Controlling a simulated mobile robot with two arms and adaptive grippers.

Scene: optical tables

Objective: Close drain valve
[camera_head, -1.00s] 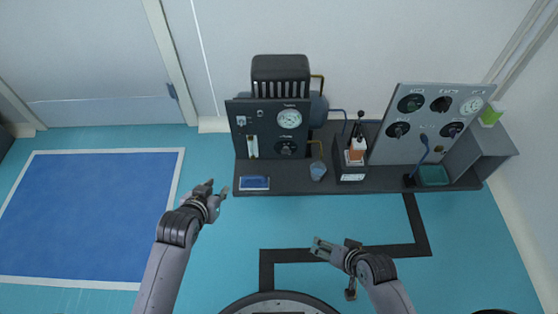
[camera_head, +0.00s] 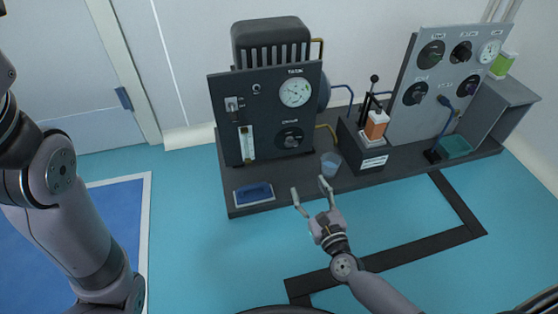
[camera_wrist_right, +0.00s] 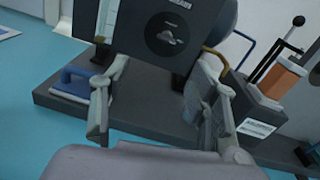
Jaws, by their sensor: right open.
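The dark panel (camera_head: 265,110) of the pump unit carries a round gauge (camera_head: 295,92), a toggle switch (camera_head: 233,103) and a black round knob (camera_head: 291,138). The knob also shows in the right wrist view (camera_wrist_right: 172,34). A yellow pipe (camera_head: 328,131) comes out beside the panel, above a clear cup (camera_head: 331,163). I cannot tell which part is the drain valve. My right gripper (camera_head: 311,187) is open and empty, in front of the bench edge, with the cup beyond its right finger in the wrist view (camera_wrist_right: 203,90). My left gripper is out of view; only its arm shows.
A blue-handled item (camera_head: 254,193) lies at the bench's front left. A grey panel (camera_head: 445,85) with several dials is farther right.

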